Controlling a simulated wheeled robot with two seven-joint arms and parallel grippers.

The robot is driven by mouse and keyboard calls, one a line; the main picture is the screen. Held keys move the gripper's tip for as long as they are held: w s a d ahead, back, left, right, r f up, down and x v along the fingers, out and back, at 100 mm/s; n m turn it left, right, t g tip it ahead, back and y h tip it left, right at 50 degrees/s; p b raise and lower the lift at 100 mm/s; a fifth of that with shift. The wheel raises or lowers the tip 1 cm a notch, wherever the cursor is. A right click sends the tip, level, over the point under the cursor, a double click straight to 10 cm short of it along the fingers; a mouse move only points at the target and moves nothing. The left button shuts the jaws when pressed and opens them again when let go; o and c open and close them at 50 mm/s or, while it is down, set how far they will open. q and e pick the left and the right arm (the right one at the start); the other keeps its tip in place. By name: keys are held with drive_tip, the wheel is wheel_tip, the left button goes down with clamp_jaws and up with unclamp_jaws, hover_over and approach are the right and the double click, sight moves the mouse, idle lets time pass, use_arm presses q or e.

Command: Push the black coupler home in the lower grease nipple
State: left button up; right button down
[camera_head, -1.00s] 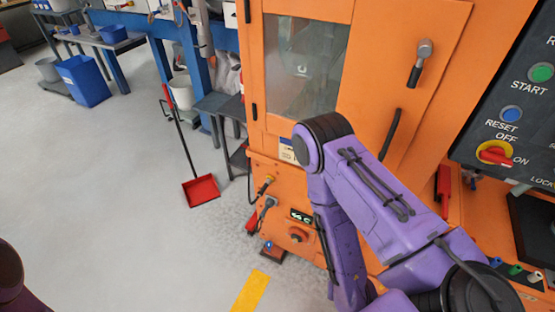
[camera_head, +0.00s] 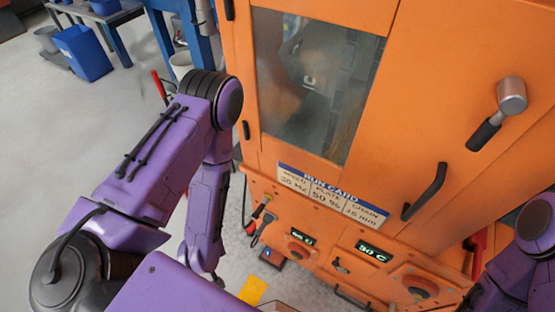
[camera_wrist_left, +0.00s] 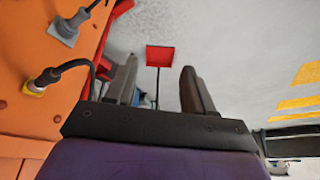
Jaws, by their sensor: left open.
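Two fittings with cables sit low on the orange machine's left side. One is a black coupler (camera_head: 262,208) at a yellow fitting; in the left wrist view a black coupler (camera_wrist_left: 45,78) meets a yellow base. Whether it is fully seated is too small to tell. I cannot tell which sits on the lower grease nipple. My left gripper (camera_wrist_left: 158,72) is open and empty, apart from both fittings. In the head view its fingers are hidden. My right arm shows at the right edge, its gripper out of view.
The orange machine (camera_head: 420,60) has a window, a run card (camera_head: 332,195), protruding handles (camera_head: 425,192) and lower knobs. A red dustpan (camera_wrist_left: 159,55) lies on the open grey floor. Yellow floor marking (camera_head: 252,290) lies beside the machine. A blue bin (camera_head: 80,52) stands far left.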

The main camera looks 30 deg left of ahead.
use_arm(q)
drive_tip(key=w+a+r+n+b, duration=0.1)
drive_tip(key=w+a+n+b, duration=0.1)
drive_tip(key=w+n, duration=0.65)
drive_tip(key=n+t+h+b, duration=0.15)
drive_tip(key=n+h, duration=0.55)
drive_tip(key=n, duration=1.1)
approach(260, 206)
drive_tip(key=b+x, duration=0.3)
drive_tip(key=x, duration=0.4)
drive_tip(key=shift+d+f, duration=0.15)
drive_tip(key=shift+f, duration=0.2)
drive_tip(key=shift+w+d+f, duration=0.15)
drive_tip(key=shift+w+f, duration=0.1)
drive_tip(key=shift+f, duration=0.15)
clamp_jaws()
